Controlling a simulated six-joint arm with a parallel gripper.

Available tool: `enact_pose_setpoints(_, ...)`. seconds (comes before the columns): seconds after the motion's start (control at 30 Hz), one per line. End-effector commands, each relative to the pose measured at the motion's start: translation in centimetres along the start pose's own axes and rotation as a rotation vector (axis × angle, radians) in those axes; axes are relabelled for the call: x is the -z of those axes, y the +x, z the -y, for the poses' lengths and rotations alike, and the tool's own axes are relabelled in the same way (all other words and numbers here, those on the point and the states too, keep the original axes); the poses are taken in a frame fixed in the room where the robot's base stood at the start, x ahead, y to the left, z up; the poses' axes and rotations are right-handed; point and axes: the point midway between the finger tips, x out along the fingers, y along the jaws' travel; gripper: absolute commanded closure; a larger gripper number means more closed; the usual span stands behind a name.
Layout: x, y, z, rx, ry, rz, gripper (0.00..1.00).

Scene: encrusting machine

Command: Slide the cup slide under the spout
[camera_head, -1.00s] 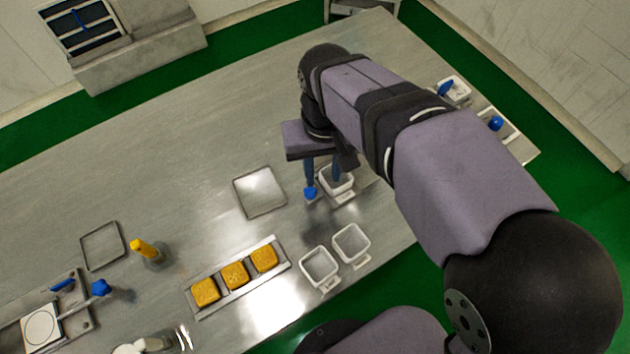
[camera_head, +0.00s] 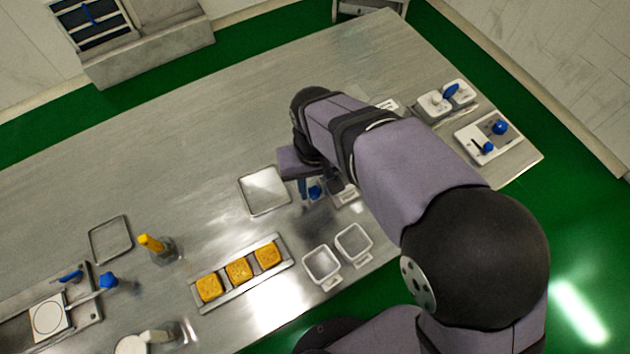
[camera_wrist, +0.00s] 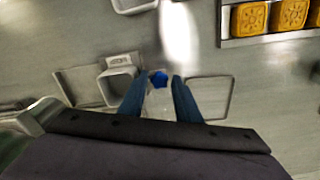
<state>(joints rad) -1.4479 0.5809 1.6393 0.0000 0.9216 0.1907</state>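My gripper (camera_wrist: 162,86) is open, its two blue fingers apart. A round blue knob (camera_wrist: 159,78) shows between the fingertips in the wrist view; I cannot tell whether they touch it. A white square cup (camera_wrist: 118,83) is just left of the left finger, on a flat plate. I take the cup and knob as the cup slide, though their link is hidden. In the head view my gripper (camera_head: 320,189) is low over the table, with the blue knob (camera_head: 315,194) beside it and the cup (camera_head: 346,193) partly hidden by my arm. I cannot make out the spout.
A flat square tray (camera_head: 264,190) lies left of my gripper. Two white containers (camera_head: 322,265) (camera_head: 353,243) and a rack (camera_head: 215,304) with three yellow cakes stand nearer the front edge. White panels with blue knobs (camera_head: 499,128) are at the right.

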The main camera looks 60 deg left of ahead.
Motion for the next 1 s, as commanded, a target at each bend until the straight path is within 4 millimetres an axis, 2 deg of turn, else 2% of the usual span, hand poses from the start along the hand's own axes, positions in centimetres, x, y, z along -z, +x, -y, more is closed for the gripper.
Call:
enact_pose_setpoints(0.37, 0.0, 0.6, 0.0, 0.0, 0.0, 0.0, 0.7)
enact_pose_setpoints(0.5, 0.0, 0.6, 0.0, 0.0, 0.0, 0.0, 1.0)
enact_pose_setpoints(0.67, 0.1, 0.6, -0.2, 0.0, 0.001, 0.0, 1.0)
enact_pose_setpoints(0.9, 1.2, 0.4, -3.8, 0.0, 0.004, 0.0, 1.0)
enact_pose_setpoints(1.0, 1.5, 0.5, -4.6, 0.0, 0.002, -0.001, 1.0)
